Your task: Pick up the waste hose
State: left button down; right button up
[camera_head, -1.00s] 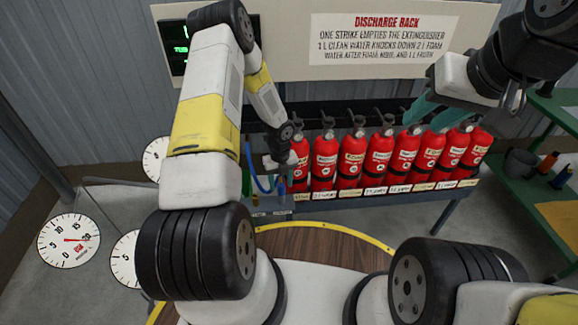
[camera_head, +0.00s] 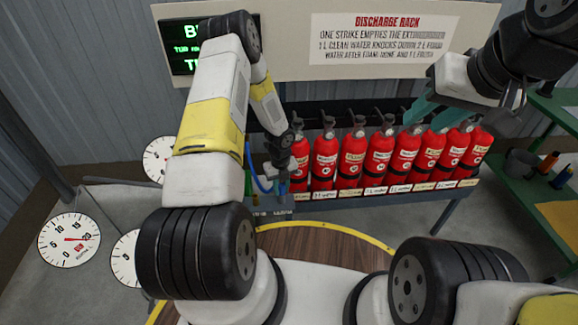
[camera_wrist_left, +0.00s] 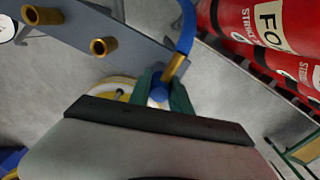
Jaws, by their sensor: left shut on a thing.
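My left gripper (camera_head: 279,184) is at the left end of the extinguisher rack in the head view, small and partly hidden by its own wrist. In the left wrist view its green fingers (camera_wrist_left: 160,92) are shut on the blue end of a hose with a brass fitting. The blue hose (camera_wrist_left: 187,28) runs up from there; it also shows as a loop in the head view (camera_head: 261,183). No label on it is readable. My right gripper (camera_head: 434,112) is at the upper right, its teal fingers apart in front of the extinguishers, and nothing shows in them.
Several red extinguishers (camera_head: 380,158) stand in a row on the rack. Two brass stubs (camera_wrist_left: 103,47) stick out of a grey rail (camera_wrist_left: 140,50). White gauges (camera_head: 69,240) are at the left. A green shelf (camera_head: 548,195) with a dark mug (camera_head: 521,164) is at the right.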

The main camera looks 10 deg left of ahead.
aim_at(282, 187)
pick_arm(q)
jog(key=shift+r, duration=0.1)
jog(key=shift+r, duration=0.55)
notch_tip(282, 187, up, 2)
jog(key=shift+r, duration=0.1)
jog(key=shift+s+d+r, duration=0.15)
jog(key=shift+s+d, duration=0.15)
jog(key=shift+s, duration=0.3)
jog(key=s+d+r, duration=0.1)
jog(key=s+d, duration=0.1)
jog(key=s, duration=0.5)
jog(key=s+d+r, duration=0.1)
jog(key=s+d, duration=0.2)
jog(key=s, duration=0.3)
jog(key=shift+s, duration=0.35)
jog(key=shift+w, duration=0.1)
